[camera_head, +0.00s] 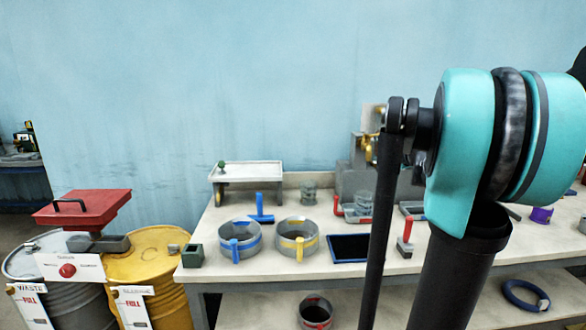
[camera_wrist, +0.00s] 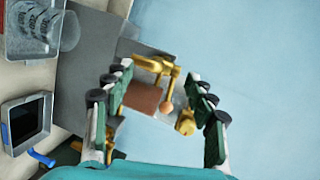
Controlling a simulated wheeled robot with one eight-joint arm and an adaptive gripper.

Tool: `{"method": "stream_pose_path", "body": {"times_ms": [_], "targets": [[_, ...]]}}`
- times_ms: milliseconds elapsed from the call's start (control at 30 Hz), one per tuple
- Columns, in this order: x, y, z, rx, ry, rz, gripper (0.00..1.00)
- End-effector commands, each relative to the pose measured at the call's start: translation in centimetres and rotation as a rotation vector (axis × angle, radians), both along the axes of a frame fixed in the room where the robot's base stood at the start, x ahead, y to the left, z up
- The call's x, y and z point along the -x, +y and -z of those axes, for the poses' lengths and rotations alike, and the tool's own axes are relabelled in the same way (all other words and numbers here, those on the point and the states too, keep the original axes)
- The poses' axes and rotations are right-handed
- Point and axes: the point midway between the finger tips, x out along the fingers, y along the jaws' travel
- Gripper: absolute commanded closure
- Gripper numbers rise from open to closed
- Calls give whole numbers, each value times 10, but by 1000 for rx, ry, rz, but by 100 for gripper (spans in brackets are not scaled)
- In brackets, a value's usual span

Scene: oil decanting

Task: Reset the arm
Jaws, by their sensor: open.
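My gripper (camera_wrist: 158,74) is open in the wrist view, its two green-padded fingers spread wide with nothing held between them. Beyond the gap are a brass tap-like fitting (camera_wrist: 152,64) and a reddish-brown block (camera_wrist: 143,98); I cannot tell how far they are from the fingertips. In the head view my teal and black arm fills the right side, and I cannot make out the gripper there. Part of a grey machine (camera_head: 352,180) with brass fittings shows behind the arm.
The workbench (camera_head: 290,270) holds a blue-marked pot (camera_head: 239,247), a yellow-marked pot (camera_head: 297,250), a dark tray (camera_head: 349,248) and a raised white tray (camera_head: 246,171). A red funnel box (camera_head: 85,207) and a yellow drum (camera_head: 155,265) stand left. The wall above the bench is clear.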

Motion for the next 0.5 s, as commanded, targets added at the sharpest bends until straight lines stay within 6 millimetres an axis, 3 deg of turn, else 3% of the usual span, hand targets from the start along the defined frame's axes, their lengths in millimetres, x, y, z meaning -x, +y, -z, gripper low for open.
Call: {"method": "stream_pose_path", "body": {"times_ms": [33, 200, 333, 500], "targets": [[14, 26, 22, 66, 34, -56, 44], [70, 93, 103, 310, 157, -240, 44], [125, 128, 165, 504, 255, -379, 44], [206, 150, 244, 767, 387, -552, 44]]}}
